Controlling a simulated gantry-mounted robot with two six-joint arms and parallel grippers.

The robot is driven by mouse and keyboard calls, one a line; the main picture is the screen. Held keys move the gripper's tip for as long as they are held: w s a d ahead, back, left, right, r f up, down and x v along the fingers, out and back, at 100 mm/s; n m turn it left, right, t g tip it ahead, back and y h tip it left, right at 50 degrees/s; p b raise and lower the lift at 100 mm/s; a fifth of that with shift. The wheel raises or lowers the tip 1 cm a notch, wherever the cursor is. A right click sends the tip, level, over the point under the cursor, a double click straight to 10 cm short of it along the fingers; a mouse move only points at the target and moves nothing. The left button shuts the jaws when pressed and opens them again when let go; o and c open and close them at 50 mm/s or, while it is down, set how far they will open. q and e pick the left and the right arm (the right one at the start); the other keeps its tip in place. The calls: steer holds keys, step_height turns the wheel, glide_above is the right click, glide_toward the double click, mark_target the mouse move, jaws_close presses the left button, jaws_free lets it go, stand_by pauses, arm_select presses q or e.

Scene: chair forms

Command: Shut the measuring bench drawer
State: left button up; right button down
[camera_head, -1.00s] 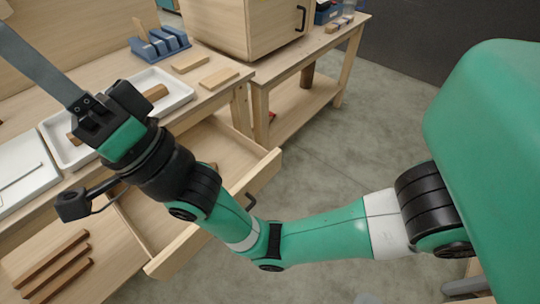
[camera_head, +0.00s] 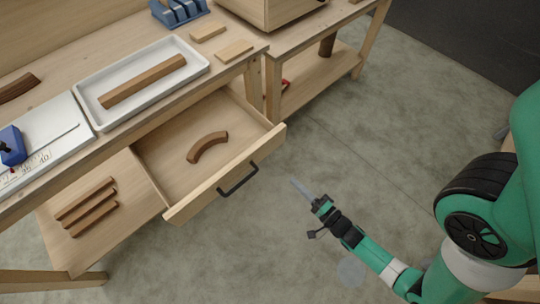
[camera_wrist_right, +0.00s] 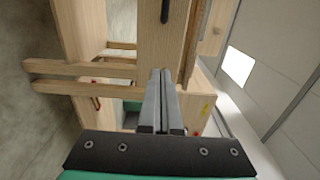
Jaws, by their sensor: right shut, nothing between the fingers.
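The measuring bench drawer (camera_head: 176,213) stands pulled out below the bench top in the head view. Its black bar handle (camera_head: 238,179) is on the front panel, and a curved brown wooden piece (camera_head: 208,147) lies inside. My right gripper (camera_head: 297,185) is shut and empty, out in front of the drawer, to the right of the handle and apart from it. In the right wrist view its closed fingers (camera_wrist_right: 162,74) point toward an upright wooden panel (camera_wrist_right: 161,40) with a dark handle (camera_wrist_right: 166,10), seemingly the drawer front. My left gripper is not in view.
On the bench top are a white tray (camera_head: 86,101) holding a wooden bar (camera_head: 143,81), two flat wood blocks (camera_head: 234,51) and a blue rack (camera_head: 180,12). Wooden strips (camera_head: 88,207) lie on the lower shelf. Open concrete floor (camera_head: 350,130) lies before the drawer.

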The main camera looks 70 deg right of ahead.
mark_target(263, 152)
arm_select(q)
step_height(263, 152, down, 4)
steer(key=b, duration=0.3)
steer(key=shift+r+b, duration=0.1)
steer(key=shift+b, duration=0.2)
arm_select(e)
steer(key=x, duration=1.3)
steer(key=shift+w, duration=0.3)
steer(key=shift+d, duration=0.1)
